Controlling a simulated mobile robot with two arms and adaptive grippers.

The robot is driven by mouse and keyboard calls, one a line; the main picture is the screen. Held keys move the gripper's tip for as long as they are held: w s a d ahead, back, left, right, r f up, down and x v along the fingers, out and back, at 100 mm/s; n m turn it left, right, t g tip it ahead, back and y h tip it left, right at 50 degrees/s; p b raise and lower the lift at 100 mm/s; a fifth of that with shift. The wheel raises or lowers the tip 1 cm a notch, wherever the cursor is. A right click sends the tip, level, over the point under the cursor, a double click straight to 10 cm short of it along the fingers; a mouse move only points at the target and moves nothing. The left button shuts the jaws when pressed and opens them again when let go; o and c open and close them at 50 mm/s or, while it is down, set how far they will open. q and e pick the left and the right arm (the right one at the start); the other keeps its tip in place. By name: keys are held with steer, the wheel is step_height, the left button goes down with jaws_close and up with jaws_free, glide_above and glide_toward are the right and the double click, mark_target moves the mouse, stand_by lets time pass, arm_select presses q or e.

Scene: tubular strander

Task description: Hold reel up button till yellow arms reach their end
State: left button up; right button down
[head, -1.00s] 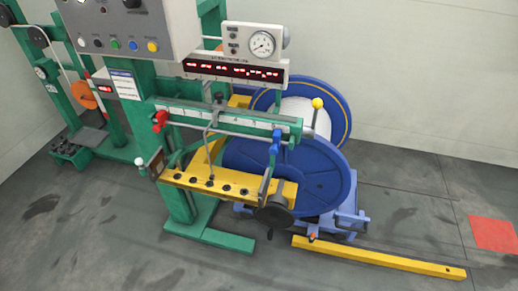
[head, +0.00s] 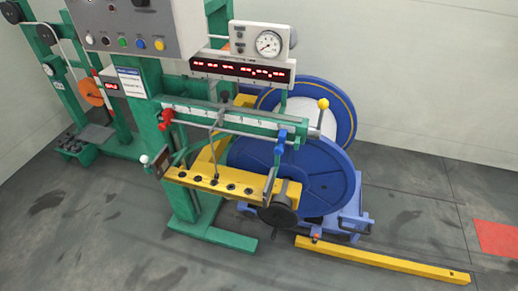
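The control box (head: 185,25) with a row of coloured buttons is at the top left of the head view. Its buttons include a green one (head: 122,42), a blue one (head: 140,43) and a yellow one (head: 159,44); their labels are too small to read. A yellow arm (head: 235,186) with a row of dark holes runs in front of the blue reel (head: 310,178). Another yellow part (head: 209,148) shows behind it. The reel stands low, by the blue carriage at the floor. Neither of my grippers is in view.
A pressure gauge (head: 269,43) and a red digital display (head: 240,69) sit above the green ruled beam (head: 235,118). A yellow floor rail (head: 385,262) lies at front right. A red floor patch (head: 497,238) is at the far right. The floor in front is clear.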

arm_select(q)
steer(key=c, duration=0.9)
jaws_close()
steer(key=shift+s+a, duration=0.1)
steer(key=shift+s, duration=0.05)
